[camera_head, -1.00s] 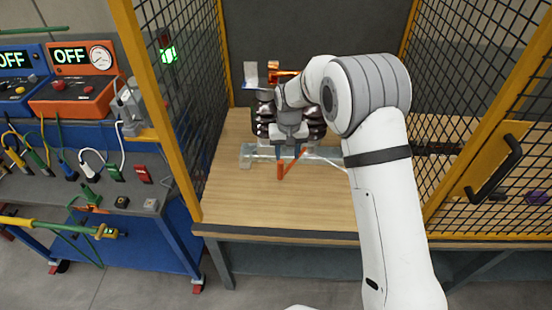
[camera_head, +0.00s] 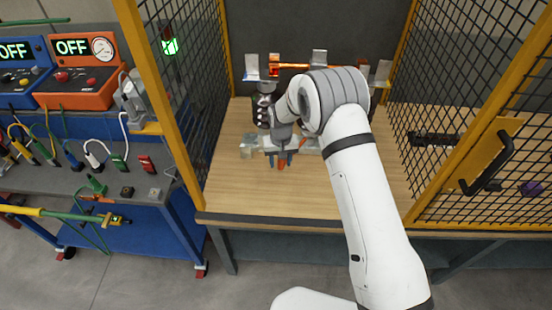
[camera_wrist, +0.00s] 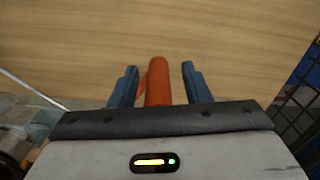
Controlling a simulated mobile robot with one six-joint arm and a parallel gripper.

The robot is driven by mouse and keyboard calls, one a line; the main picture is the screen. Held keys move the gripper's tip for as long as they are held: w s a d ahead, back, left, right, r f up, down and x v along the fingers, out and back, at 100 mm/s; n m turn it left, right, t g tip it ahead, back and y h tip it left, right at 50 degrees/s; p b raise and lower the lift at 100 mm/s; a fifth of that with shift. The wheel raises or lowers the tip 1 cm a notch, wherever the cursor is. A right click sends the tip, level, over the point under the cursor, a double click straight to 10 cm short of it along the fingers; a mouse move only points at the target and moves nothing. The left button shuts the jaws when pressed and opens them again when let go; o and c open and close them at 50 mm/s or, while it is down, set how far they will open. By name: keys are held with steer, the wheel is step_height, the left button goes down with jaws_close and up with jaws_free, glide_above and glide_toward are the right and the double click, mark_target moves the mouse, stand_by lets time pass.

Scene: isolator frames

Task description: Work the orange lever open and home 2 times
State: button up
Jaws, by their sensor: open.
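The orange lever (camera_wrist: 158,82) stands between the two blue fingers of my gripper (camera_wrist: 160,84) in the wrist view. The fingers are open, with a narrow gap on each side of the lever. In the head view only a small orange part of the lever (camera_head: 281,163) shows below my gripper (camera_head: 278,160), over the wooden bench. My wrist and arm hide most of the lever and its mount. A pale metal and clear fixture (camera_head: 250,147) shows just left of my gripper.
The wooden bench top (camera_head: 235,180) is clear in front. Dark insulators (camera_head: 264,105) and an orange bar (camera_head: 300,66) stand behind. Yellow-framed mesh panels (camera_head: 180,90) bound both sides. A blue trolley (camera_head: 165,235) with instruments stands at left.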

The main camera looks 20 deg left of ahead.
steer(key=shift+c, duration=0.5)
jaws_close()
